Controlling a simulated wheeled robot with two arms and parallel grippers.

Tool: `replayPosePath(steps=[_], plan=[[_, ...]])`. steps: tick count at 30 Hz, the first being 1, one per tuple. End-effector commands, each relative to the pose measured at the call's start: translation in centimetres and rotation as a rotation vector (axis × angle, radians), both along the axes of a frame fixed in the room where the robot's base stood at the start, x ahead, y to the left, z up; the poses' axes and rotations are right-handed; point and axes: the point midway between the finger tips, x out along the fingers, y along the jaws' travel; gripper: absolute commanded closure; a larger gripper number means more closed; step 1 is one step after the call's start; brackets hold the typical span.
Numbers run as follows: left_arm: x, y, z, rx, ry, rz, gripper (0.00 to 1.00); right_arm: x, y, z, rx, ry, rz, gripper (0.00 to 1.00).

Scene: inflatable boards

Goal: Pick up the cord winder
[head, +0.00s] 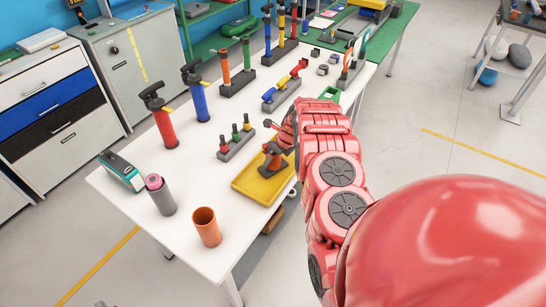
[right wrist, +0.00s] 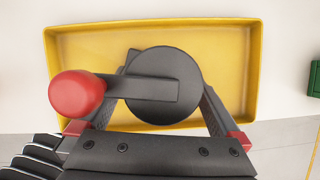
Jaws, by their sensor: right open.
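The yellow tray (head: 240,188) lies near the right edge of the white table; its rim also frames the right wrist view (right wrist: 150,22). In the right wrist view the cord winder (right wrist: 168,95) is a dark round disc with a crank arm and a red knob, over the tray's floor. The crank points left. My right gripper (right wrist: 165,68) is open, with one finger on each side of the disc. I cannot tell whether the fingers touch it. In the head view the right gripper (head: 273,160) is low over the tray and largely covers the winder. My left gripper is not in view.
On the table (head: 125,205) stand an orange cup (head: 206,227), a grey cylinder (head: 160,196), a teal box (head: 121,171), a red pump (head: 162,121), a blue pump (head: 196,92) and a rack of small tools (head: 236,140) close left of the tray.

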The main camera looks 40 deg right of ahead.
Motion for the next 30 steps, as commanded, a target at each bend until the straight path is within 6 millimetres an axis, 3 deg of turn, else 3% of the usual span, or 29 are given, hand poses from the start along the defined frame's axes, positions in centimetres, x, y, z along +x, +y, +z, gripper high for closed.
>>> replayPosePath(steps=[7,17,30], plan=[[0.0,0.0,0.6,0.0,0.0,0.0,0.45,0.5,0.1,-1.7,0.002,0.003,-0.001,0.0],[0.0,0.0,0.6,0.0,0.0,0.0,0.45,0.6,0.2,-1.9,0.002,0.001,0.0,0.0],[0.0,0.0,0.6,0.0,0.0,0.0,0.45,0.7,0.2,-1.9,0.001,0.0,-0.001,0.79]])
